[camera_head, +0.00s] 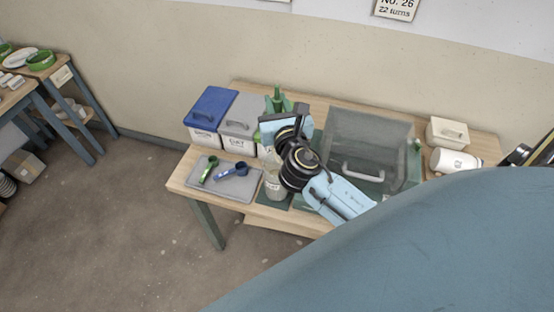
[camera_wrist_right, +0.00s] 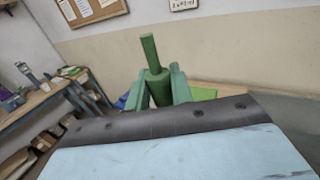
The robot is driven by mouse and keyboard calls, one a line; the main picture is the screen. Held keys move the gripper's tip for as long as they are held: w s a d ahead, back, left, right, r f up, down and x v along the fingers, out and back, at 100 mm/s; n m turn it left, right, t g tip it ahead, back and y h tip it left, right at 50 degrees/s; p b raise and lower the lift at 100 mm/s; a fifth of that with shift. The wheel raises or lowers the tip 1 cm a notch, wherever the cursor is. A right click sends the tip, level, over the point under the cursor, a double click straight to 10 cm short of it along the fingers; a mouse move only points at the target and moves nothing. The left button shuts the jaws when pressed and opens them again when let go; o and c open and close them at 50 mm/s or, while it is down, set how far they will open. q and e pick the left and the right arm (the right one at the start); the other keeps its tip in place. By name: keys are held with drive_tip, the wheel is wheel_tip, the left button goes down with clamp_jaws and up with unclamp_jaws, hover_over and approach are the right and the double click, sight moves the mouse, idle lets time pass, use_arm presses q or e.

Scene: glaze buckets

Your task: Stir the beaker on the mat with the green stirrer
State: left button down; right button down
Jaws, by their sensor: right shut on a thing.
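My right gripper (camera_head: 276,106) is shut on the green stirrer (camera_head: 277,91); the stirrer's upper end sticks up above the fingers. In the right wrist view the green stirrer (camera_wrist_right: 150,55) stands nearly upright between the fingertips of the gripper (camera_wrist_right: 159,90). A clear beaker (camera_head: 275,184) stands on the dark green mat (camera_head: 300,203) below my right wrist, which partly covers it. The stirrer's lower end is hidden, so I cannot tell whether it is inside the beaker. My left gripper is not in view.
A grey tray (camera_head: 234,192) with a green scoop (camera_head: 208,171) and a blue scoop (camera_head: 232,170) lies left. A blue-lidded bin (camera_head: 210,106) and a grey-lidded bin (camera_head: 240,115) stand behind. Right are a transparent box (camera_head: 367,135), a white jar (camera_head: 455,161) and a cream box (camera_head: 446,132).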

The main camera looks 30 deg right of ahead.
sight(278, 91)
drive_tip(key=shift+r, duration=2.05)
